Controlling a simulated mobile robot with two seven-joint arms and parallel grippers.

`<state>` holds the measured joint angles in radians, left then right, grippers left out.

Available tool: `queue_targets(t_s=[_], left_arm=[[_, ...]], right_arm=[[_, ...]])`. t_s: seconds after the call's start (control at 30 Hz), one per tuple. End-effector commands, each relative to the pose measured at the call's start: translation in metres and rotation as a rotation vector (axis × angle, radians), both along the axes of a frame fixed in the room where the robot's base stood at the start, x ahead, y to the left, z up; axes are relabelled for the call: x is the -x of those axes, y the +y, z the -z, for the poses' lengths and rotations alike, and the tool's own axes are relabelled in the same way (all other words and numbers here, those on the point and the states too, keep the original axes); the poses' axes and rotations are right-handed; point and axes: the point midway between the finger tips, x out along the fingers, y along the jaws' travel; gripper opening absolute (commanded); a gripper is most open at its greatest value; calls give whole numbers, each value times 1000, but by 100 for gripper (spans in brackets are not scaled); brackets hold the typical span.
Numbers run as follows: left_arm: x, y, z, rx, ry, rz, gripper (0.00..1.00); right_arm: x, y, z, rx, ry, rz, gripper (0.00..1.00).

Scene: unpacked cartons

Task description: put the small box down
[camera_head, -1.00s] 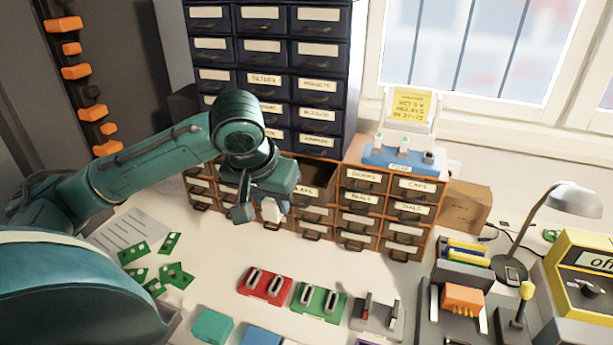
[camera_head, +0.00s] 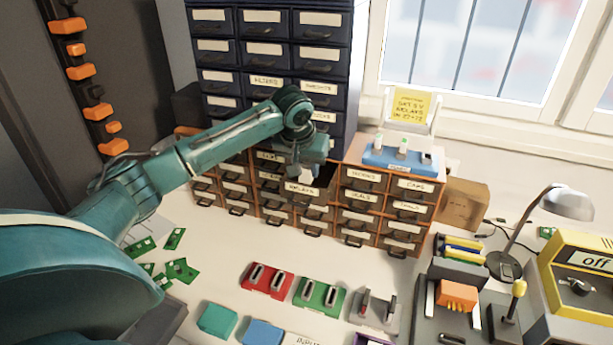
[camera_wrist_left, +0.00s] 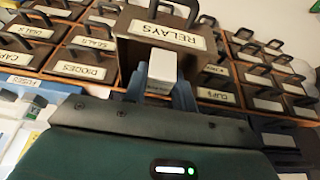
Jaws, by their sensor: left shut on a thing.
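The small box (camera_wrist_left: 162,68) is white and sits between the blue fingers of my left gripper (camera_wrist_left: 160,88) in the left wrist view. My left gripper (camera_head: 297,174) is shut on it. In the head view the gripper is just over the pulled-out drawer labelled RELAYS (camera_head: 300,188), and the box is hidden there. The same drawer shows in the left wrist view (camera_wrist_left: 165,35), with the box over its opening, just behind the labelled front. I cannot tell how deep the box sits or whether it touches the drawer. My right gripper is not in view.
The orange-brown drawer cabinet (camera_head: 344,225) stands below dark stacked drawers (camera_head: 265,60). A blue tray (camera_head: 398,160) and a yellow note (camera_head: 411,106) are on top at right. Colored holders, green boards (camera_head: 180,270) and a lamp (camera_head: 568,203) occupy the table, with clear room before the cabinet.

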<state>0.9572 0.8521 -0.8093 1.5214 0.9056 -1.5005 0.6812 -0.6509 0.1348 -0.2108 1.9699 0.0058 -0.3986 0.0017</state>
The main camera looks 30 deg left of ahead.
Motion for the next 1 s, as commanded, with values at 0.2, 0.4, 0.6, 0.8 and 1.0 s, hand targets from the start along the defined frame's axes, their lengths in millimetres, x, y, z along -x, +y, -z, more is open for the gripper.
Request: queue_targets(t_s=[0.2, 0.4, 0.6, 0.8, 1.0], left_arm=[[-1, 1, 30, 0, 1, -2, 1], [-4, 1, 36, 0, -1, -1, 1], [-3, 1, 39, 1, 0, -1, 1], [-3, 1, 40, 0, 0, -1, 39], [-3, 1, 40, 0, 0, -1, 48]], right_arm=[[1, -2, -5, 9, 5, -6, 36], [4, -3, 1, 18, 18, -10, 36], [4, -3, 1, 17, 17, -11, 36], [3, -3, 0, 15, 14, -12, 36], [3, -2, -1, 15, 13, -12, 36]])
